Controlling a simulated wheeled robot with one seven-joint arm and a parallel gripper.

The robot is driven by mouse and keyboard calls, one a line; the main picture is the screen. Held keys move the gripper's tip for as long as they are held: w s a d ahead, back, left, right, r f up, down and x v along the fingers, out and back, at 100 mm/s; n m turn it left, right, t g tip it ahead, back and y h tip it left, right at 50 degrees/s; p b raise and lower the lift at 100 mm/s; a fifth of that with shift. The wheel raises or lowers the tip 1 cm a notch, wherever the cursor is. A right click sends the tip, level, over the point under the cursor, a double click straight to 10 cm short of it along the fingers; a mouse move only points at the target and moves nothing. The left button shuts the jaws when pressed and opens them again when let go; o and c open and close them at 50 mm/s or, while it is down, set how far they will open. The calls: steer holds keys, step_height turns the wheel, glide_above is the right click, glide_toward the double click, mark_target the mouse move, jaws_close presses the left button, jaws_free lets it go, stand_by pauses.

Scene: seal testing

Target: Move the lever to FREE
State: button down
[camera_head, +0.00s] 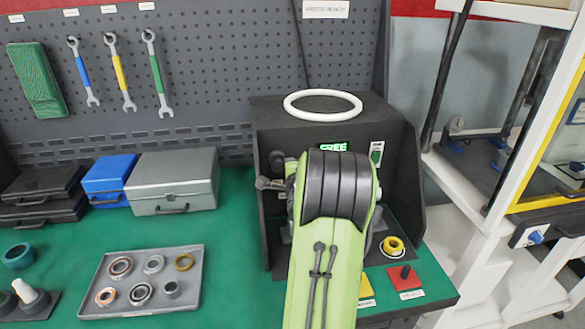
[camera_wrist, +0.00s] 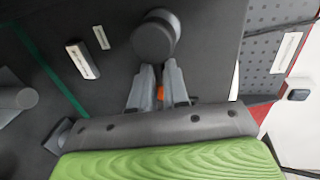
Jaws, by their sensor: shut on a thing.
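The dark test machine (camera_head: 285,115) stands on the green bench, with a small display (camera_head: 333,147) on its face lit in green and reading FREE. My green arm hides much of its front. In the wrist view my gripper (camera_wrist: 158,75) is shut on the lever, whose dark round knob (camera_wrist: 154,38) shows just beyond the fingertips. A small orange patch shows between the fingers. In the head view the gripper and lever are mostly hidden by my arm, so the lever's exact angle cannot be told there.
A white ring (camera_head: 323,105) rests on the machine's top. A yellow ring (camera_head: 393,246) and a red control box (camera_head: 405,280) lie right of my arm. A grey tray (camera_head: 92,304) with several rings and cases (camera_head: 175,178) stand left. Bare green bench lies between.

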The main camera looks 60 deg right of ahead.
steer(key=shift+w+a+r, duration=0.2)
steer(key=shift+w+r, duration=0.05)
steer(key=shift+w, duration=0.1)
steer(key=c, duration=1.2)
jaws_free()
steer(key=shift+o, duration=0.4)
steer(key=shift+f, duration=0.15)
steer(key=b+v, duration=0.1)
steer(key=v, duration=1.5)
steer(key=shift+b, duration=0.3)
steer(key=shift+d, duration=0.15)
